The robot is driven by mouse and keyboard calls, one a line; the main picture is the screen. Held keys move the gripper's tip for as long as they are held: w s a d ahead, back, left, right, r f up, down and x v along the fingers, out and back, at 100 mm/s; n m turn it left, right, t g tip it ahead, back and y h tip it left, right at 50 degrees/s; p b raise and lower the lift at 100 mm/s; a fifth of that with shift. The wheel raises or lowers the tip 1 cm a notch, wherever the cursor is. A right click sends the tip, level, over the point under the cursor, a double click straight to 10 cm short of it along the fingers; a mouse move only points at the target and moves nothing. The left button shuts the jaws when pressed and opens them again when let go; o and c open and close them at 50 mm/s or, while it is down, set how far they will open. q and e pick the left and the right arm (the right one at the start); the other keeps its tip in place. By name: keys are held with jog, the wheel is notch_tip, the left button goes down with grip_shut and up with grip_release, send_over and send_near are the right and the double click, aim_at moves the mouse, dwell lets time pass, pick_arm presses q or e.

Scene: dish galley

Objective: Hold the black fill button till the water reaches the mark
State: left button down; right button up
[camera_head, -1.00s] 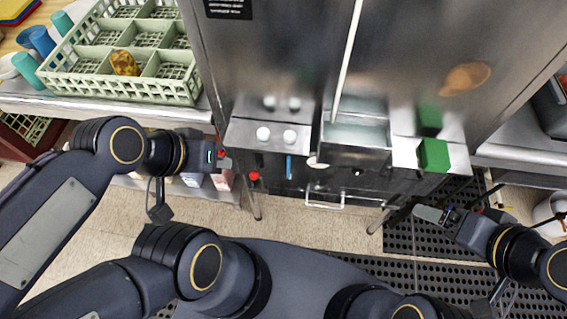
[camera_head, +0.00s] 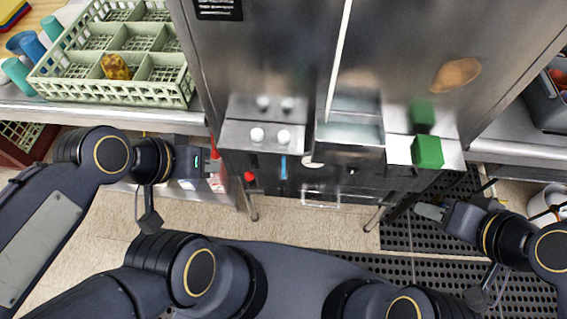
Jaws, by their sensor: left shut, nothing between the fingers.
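The steel machine (camera_head: 275,60) stands in the middle, with a small open basin (camera_head: 350,133) on its front that shows a pale, watery surface. No fill mark can be made out. Its dark front strip below the ledge carries a red knob (camera_head: 249,176) and a blue lever (camera_head: 283,167); small black parts there are too dark to tell which is the fill button. My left gripper (camera_head: 215,168) is shut and empty, just left of the red knob and apart from it. My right gripper (camera_head: 430,211) is low on the right, below the green block; its jaw opening cannot be made out.
A pale green dish rack (camera_head: 120,92) stands on the left counter with a brown-yellow item (camera_head: 115,66) inside. Two white knobs (camera_head: 270,135) and a green block (camera_head: 427,152) sit on the machine's ledge. A black perforated mat (camera_head: 395,270) covers floor at the right.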

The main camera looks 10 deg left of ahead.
grip_shut()
dwell(1.2)
